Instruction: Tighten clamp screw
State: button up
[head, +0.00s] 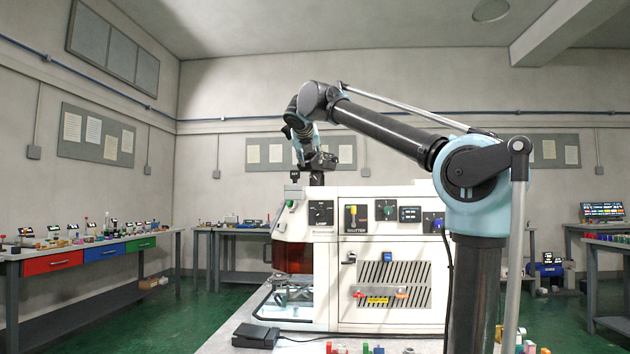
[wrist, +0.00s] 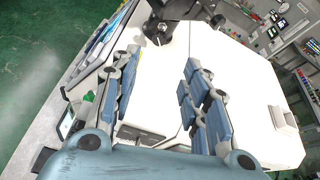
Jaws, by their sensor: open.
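My gripper (head: 317,164) is above the top left part of a white machine (head: 330,205). I cannot pick out the clamp screw for sure. A metal fixture (head: 292,294) sits low in the machine's open bay, below a dark red guard (head: 293,258), too small to read in detail. A dark jointed part (wrist: 165,22) is beyond the fingertips in the wrist view; I cannot tell what it is.
The machine's front has a yellow-handled switch (head: 352,217), knobs and a slotted panel (head: 392,284). A black pedal-like box (head: 256,335) lies on the bench in front. A side bench with coloured drawers (head: 97,256) stands at the left. Green floor is clear between them.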

aim_at(315, 177)
jog(key=x, duration=1.5)
jog(key=shift+c, duration=0.6)
grip_shut()
